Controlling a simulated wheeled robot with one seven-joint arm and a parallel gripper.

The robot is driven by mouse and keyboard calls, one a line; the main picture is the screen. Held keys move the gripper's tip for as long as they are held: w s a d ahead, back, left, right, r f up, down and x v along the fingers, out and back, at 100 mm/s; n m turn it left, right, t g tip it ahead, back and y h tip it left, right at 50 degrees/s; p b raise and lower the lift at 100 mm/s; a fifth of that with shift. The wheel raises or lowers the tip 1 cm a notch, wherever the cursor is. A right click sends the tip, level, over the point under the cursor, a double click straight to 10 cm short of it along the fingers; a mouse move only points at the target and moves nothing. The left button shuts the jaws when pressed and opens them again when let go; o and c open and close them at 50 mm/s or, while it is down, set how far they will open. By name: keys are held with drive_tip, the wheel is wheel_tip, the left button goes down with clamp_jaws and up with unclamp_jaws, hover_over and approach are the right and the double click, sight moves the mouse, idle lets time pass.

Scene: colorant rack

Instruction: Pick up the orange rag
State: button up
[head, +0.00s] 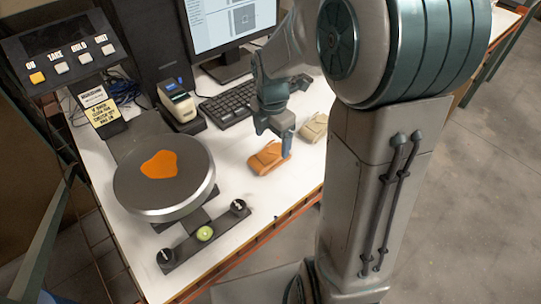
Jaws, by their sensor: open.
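The orange rag (267,158) is a folded bundle lying on the white table, right of the round platform. My gripper (277,140) points down at the rag's upper right side, with its jaws open. One finger overlaps the rag's right end in this view; I cannot tell whether it touches. The jaws hide a little of the rag's far edge. A beige folded rag (314,127) lies to the right of my gripper, apart from the orange one.
A round grey platform (190,199) carries a flat orange patch (160,164). A bar with a green level (204,233) is in front. A keyboard (230,106), monitor (236,22) and small device (180,104) stand behind. The white table (240,190) is bare in front of the rag.

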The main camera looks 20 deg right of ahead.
sight(271, 153)
drive_tip(key=shift+s+a+f+p, duration=0.1)
drive_tip(key=shift+f+p, duration=0.1)
drive_tip(key=shift+f, duration=1.3)
drive_tip(key=shift+a+f+p, duration=0.1)
drive_tip(key=shift+f+p, duration=0.05)
drive_tip(key=shift+f, duration=1.3)
drive_tip(key=c, duration=1.1)
